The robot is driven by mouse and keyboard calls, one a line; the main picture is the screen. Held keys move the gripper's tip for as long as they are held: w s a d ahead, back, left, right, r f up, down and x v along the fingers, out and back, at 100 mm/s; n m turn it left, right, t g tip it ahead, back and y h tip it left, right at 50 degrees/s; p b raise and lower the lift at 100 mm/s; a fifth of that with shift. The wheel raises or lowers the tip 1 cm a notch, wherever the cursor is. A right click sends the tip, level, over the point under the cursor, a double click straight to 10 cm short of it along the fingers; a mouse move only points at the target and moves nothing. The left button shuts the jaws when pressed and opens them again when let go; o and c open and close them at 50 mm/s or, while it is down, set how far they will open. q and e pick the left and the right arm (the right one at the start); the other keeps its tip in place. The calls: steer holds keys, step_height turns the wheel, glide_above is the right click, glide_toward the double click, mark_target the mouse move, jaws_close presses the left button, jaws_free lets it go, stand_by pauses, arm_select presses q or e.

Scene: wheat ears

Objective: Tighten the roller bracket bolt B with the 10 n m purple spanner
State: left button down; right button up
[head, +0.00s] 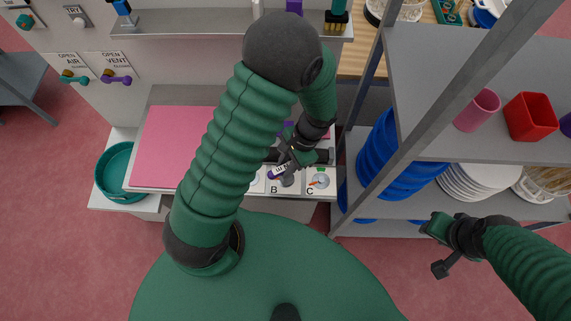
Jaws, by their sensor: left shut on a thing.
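My left gripper (297,152) is over the white bolt panel and shut on the purple spanner (271,177), which carries a white label that appears to read 10 N m. The arm and gripper hide much of the spanner. Bolt B (287,182) is a grey round head above the letter B, just below the spanner's label. Whether the spanner touches the bolt cannot be told. Bolt C (319,181), with an orange mark, is to its right.
A pink panel (165,145) and a teal bowl (115,172) are at the left. A grey shelf rack (430,60) stands close on the right, with blue plates (385,155), white plates (472,185) and a red cup (530,116). A ledge (190,22) runs along the back.

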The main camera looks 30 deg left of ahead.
arm_select(q)
steer(key=shift+d+f, duration=0.1)
steer(key=shift+f, duration=0.25)
steer(key=shift+r, duration=0.1)
steer(key=shift+s+r+m+y, duration=0.1)
steer(key=shift+m+y, duration=0.2)
steer(key=shift+m, duration=0.6)
steer(key=shift+m+t+p, duration=0.4)
steer(key=shift+m, duration=0.4)
steer(key=shift+m+y, duration=0.4)
steer(key=shift+m, duration=0.4)
steer(key=shift+t, duration=0.3)
steer(key=shift+r+p, duration=1.65)
steer(key=shift+p, duration=0.05)
